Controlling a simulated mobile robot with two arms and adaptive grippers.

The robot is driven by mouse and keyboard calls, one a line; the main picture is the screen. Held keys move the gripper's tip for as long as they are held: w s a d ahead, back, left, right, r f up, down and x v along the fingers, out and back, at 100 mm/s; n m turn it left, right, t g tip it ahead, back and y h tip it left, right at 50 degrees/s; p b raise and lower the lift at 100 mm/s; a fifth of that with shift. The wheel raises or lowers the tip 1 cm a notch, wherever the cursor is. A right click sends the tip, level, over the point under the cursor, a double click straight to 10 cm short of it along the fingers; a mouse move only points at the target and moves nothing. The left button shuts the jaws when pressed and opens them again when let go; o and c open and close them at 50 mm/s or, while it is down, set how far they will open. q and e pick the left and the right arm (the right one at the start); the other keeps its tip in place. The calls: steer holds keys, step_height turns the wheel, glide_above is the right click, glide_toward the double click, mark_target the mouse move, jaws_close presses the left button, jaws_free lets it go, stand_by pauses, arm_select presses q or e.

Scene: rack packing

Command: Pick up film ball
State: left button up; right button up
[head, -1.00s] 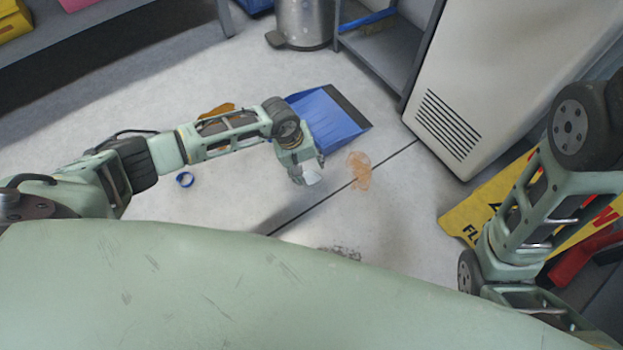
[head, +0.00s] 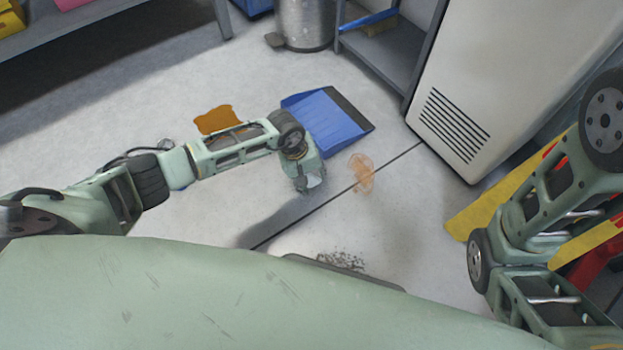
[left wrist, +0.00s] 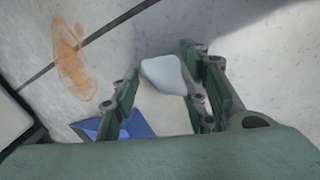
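The film ball is a small pale, whitish-blue lump (left wrist: 163,73). In the left wrist view it lies between the two fingers of my left gripper (left wrist: 160,75), close to the right-hand finger. The fingers stand wide apart, with a small gap at the left-hand finger, so the gripper looks open around the ball. The ball's underside is hidden. My right arm shows at the right, but its gripper is out of view.
A blue dustpan (head: 328,122) lies just beyond my left gripper. An orange-brown stain (head: 362,173) is to its right, and a brown slice-shaped piece (head: 217,119) lies behind the arm. Dark crumbs (head: 341,260) lie nearer me. A white cabinet (head: 500,80) and yellow sign (head: 482,212) stand right.

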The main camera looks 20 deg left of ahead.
arm_select(q)
steer(key=c, duration=0.5)
steer(key=shift+o, duration=0.2)
